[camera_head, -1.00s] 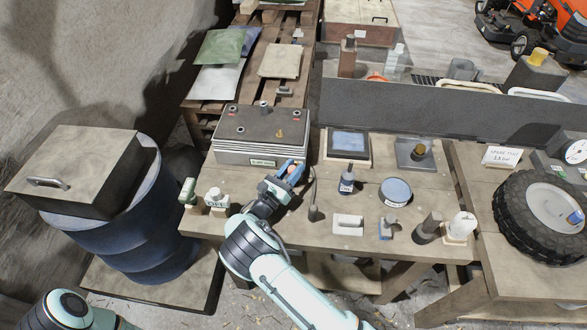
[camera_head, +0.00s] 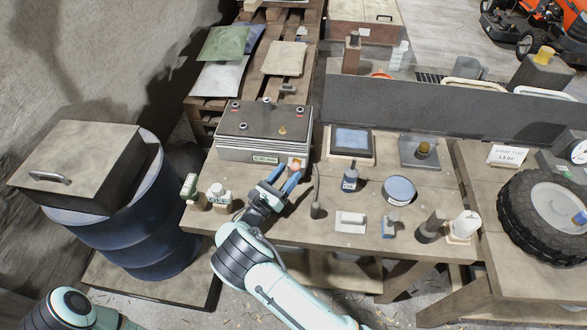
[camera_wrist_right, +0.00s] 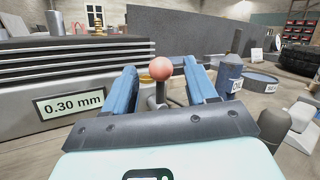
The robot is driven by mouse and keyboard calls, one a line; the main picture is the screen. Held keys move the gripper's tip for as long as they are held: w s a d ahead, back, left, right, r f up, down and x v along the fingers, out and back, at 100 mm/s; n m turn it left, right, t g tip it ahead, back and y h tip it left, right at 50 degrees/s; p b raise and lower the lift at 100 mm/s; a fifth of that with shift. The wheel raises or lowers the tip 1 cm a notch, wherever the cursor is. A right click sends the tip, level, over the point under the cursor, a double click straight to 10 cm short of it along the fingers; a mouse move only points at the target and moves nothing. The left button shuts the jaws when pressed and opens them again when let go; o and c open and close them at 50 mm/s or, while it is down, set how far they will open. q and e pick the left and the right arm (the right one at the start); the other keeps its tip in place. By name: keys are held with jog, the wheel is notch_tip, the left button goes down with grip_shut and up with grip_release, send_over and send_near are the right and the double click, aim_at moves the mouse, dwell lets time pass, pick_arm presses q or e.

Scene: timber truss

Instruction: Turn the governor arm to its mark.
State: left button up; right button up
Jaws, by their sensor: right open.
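The governor arm shows in the right wrist view as a short dark lever with a round pink knob (camera_wrist_right: 160,69) on top. In the head view the knob (camera_head: 295,164) is a small pinkish spot at the front right corner of the finned engine block (camera_head: 250,146). My right gripper (camera_head: 285,176) is open, just in front of that corner. In the wrist view its blue fingers (camera_wrist_right: 160,80) stand apart, one on each side of the knob, with no visible contact. The mark cannot be made out. My left gripper is out of view.
A thin upright rod (camera_head: 316,188) stands close right of my gripper. A small white-capped bottle (camera_head: 217,196) is left. The bench front is partly bare.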

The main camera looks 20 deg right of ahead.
jog(key=s+a, duration=0.1)
jog(key=a, duration=0.1)
jog(key=s+a, duration=0.2)
jog(key=a, duration=0.1)
jog(key=s+a+b, duration=0.1)
jog(key=a, duration=0.2)
jog(key=shift+s, duration=0.15)
